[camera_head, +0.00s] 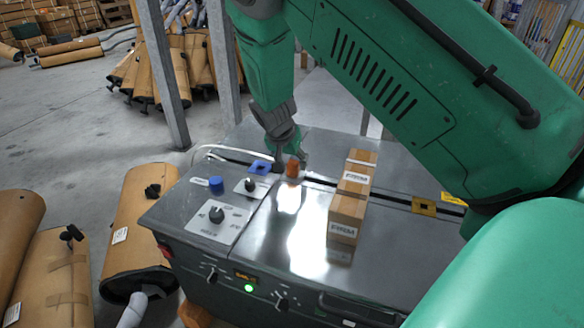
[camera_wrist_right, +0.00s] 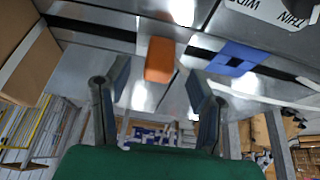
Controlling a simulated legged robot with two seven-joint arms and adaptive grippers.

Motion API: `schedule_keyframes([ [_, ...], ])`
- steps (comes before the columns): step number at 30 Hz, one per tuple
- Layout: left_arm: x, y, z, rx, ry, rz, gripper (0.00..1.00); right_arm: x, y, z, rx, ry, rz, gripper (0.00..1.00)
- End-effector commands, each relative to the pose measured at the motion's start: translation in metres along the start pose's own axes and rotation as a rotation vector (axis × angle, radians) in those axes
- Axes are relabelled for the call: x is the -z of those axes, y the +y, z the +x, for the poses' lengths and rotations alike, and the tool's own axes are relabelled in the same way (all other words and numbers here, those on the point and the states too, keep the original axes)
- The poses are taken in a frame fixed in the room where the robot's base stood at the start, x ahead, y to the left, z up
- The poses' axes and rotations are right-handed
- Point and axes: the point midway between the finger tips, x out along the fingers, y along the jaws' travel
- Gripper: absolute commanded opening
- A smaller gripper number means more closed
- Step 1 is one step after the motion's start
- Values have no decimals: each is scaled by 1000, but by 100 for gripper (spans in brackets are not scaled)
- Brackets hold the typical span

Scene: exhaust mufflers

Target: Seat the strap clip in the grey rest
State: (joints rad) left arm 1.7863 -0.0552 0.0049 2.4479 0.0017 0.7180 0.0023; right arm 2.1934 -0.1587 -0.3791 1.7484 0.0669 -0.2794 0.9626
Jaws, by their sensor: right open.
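A small orange block (camera_head: 293,168), which may be the strap clip, stands on the grey machine top beside the dark slot. In the right wrist view the orange block (camera_wrist_right: 160,58) shows between the two spread fingers, with a gap on each side. My right gripper (camera_head: 290,160) is open, low over the machine top at the block, and also shows in the wrist view (camera_wrist_right: 158,77). A blue square plate (camera_head: 260,167) with a dark notch lies on the slot, left of the block. I cannot make out a separate grey rest. My left gripper is not in view.
The machine top (camera_head: 270,250) carries two cardboard boxes (camera_head: 347,210) end to end, right of the block. An ochre square plate (camera_head: 424,206) lies on the slot further right. A blue button (camera_head: 216,184) and black knobs stand at the left. Wrapped mufflers (camera_head: 140,225) lie left on the floor.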

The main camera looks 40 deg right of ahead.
Motion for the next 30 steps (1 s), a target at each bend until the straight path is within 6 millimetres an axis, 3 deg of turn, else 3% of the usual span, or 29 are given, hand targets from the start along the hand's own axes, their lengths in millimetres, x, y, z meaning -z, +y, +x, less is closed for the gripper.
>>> schedule_keyframes([
  [6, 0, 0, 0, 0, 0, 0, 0, 1, -1, -48, 2, 3, 1, 50],
  [12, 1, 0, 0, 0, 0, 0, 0, 0, -1, -73, 0, 0, 0, 50],
  [30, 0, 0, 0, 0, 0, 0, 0, 0, 0, -79, -1, -1, 1, 50],
])
